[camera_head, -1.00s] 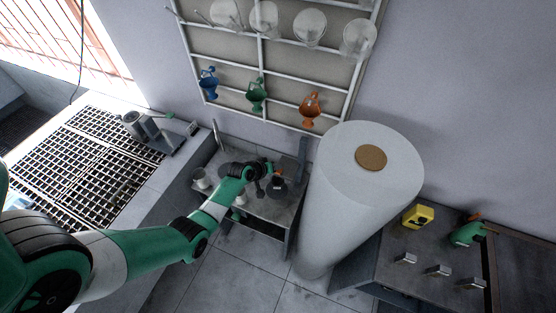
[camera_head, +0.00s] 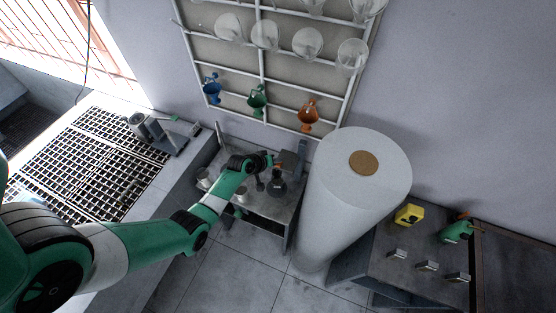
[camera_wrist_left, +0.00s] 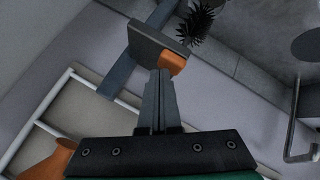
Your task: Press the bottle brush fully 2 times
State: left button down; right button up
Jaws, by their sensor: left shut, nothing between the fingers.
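My left gripper (camera_head: 269,159) is shut and empty over the small grey table (camera_head: 265,217) in the head view. Its closed fingers also show in the left wrist view (camera_wrist_left: 160,92), close to an orange piece (camera_wrist_left: 172,63) under a grey plate (camera_wrist_left: 157,40). I cannot tell whether the fingers touch the orange piece. A dark bristly thing (camera_wrist_left: 196,20), which looks like the bottle brush, shows beyond the plate. In the head view, a dark vessel (camera_head: 277,186) stands on the table just below the gripper; the brush is not clear there. My right gripper is not in view.
A large white cylinder (camera_head: 345,215) stands right of the table. A wall rack (camera_head: 262,72) holds glassware and coloured cups above. White cups (camera_head: 204,178) stand at the table's left. A yellow item (camera_head: 409,214) and green bottle (camera_head: 456,230) stand on the right bench.

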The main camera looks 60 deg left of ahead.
pick_arm(q)
jog(key=shift+r+p, duration=0.3)
jog(key=shift+r, duration=0.3)
notch_tip(320, 180, up, 5)
jog(key=p, duration=0.5)
dwell(0.6)
